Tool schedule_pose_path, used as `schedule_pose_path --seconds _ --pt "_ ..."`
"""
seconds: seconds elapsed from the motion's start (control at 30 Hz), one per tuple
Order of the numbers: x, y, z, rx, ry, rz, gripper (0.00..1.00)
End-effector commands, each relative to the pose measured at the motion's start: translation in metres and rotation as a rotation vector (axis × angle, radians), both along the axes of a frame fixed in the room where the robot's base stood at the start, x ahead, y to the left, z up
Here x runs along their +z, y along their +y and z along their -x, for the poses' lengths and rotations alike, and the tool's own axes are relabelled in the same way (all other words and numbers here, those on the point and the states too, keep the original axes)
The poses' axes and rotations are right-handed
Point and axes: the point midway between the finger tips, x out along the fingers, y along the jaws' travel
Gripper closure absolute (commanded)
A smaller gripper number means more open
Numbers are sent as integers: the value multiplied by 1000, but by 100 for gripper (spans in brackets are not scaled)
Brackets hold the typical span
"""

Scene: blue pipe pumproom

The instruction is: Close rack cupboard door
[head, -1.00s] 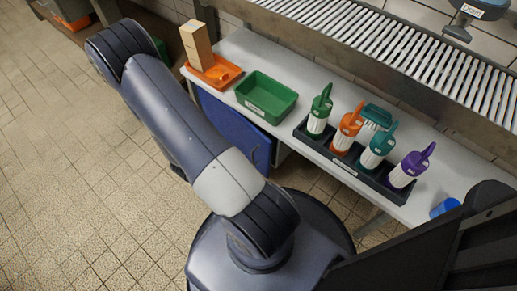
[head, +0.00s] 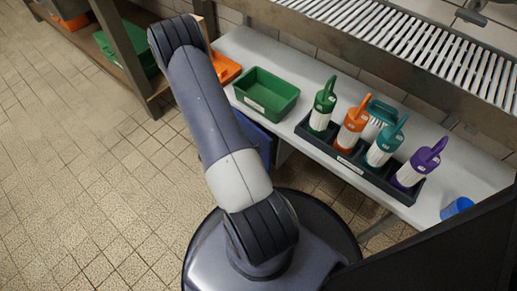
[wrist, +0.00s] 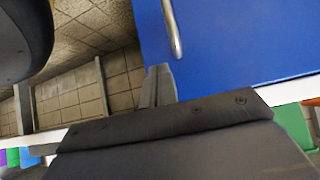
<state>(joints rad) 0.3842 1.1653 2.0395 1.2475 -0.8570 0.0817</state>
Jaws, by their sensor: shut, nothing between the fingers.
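The blue cupboard door (head: 262,143) is under the white bench in the head view, mostly hidden behind my arm. Its angle to the cupboard cannot be told. In the wrist view the door (wrist: 240,45) fills the upper right as a flat blue panel with a metal bar handle (wrist: 172,28). My gripper (wrist: 158,86) is shut and empty. Its fingers appear just beside the door's edge, near the handle's end; whether they touch the door cannot be told. The head view does not show my gripper.
On the bench (head: 330,85) stand a green tray (head: 266,94), an orange tray (head: 226,70), a black rack (head: 350,165) of coloured bottles and a blue cup (head: 456,208). A slatted shelf (head: 420,45) runs above. A side table (head: 140,80) stands at upper left. The tiled floor left is clear.

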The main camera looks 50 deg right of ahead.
Motion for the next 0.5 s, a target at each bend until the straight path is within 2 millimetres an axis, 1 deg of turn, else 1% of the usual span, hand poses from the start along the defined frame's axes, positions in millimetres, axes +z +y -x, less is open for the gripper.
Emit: schedule_pose_path --seconds 0.1,0.2,0.5 --pt "-1 -12 2 -3 -2 0 100" --pt "0 -18 2 -2 -1 0 100" --pt "0 -22 3 1 1 -1 100"
